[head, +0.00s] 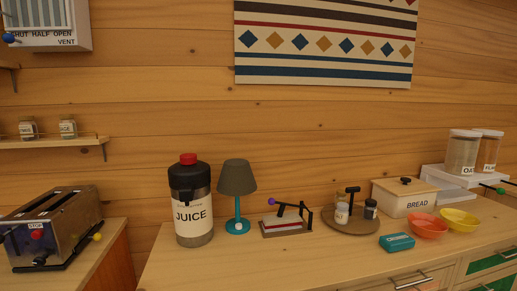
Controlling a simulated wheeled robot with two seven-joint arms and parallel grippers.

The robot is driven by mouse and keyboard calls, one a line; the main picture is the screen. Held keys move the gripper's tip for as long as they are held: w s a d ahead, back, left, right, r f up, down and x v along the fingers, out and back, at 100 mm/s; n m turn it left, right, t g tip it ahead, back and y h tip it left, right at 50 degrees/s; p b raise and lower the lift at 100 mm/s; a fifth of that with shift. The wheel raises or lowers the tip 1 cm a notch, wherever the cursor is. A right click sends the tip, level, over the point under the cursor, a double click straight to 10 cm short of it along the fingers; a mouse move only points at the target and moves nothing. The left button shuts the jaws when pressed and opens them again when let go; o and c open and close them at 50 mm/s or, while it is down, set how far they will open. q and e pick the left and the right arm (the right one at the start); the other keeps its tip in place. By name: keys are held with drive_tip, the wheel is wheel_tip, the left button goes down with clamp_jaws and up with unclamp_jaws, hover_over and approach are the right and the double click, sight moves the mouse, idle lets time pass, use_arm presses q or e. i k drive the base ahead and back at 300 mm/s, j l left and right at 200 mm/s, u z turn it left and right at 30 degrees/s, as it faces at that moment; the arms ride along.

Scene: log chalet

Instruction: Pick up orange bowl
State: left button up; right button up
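The orange bowl (428,225) sits upright on the wooden counter, right of the middle in the head view. It looks reddish-orange and empty. A yellow bowl (460,219) stands close to its right, and a small teal box (397,242) lies just in front and to its left. Neither of my grippers shows in the head view.
A bread box (403,197) stands behind the bowl. To the left are a round tray with jars (350,222), a lever device (286,221), a lamp (237,195) and a juice dispenser (190,203). The counter's front strip (270,265) is clear.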

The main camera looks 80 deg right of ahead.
sight(425, 225)
drive_tip(key=k+z, duration=0.2)
drive_tip(key=z, duration=0.3)
drive_tip(key=k+l+z, duration=0.2)
drive_tip(key=z, duration=0.25)
drive_tip(key=k+l+z, duration=0.15)
drive_tip(key=z, duration=0.35)
drive_tip(key=k+l+z, duration=0.15)
drive_tip(key=l+z, duration=0.15)
drive_tip(key=z, duration=0.2)
drive_tip(key=l+z, duration=0.3)
drive_tip(key=z, duration=0.15)
drive_tip(key=k+l+z, duration=0.1)
drive_tip(key=l+z, duration=0.2)
drive_tip(key=l, duration=1.45)
drive_tip(key=l+z, duration=0.25)
drive_tip(key=l, duration=1.45)
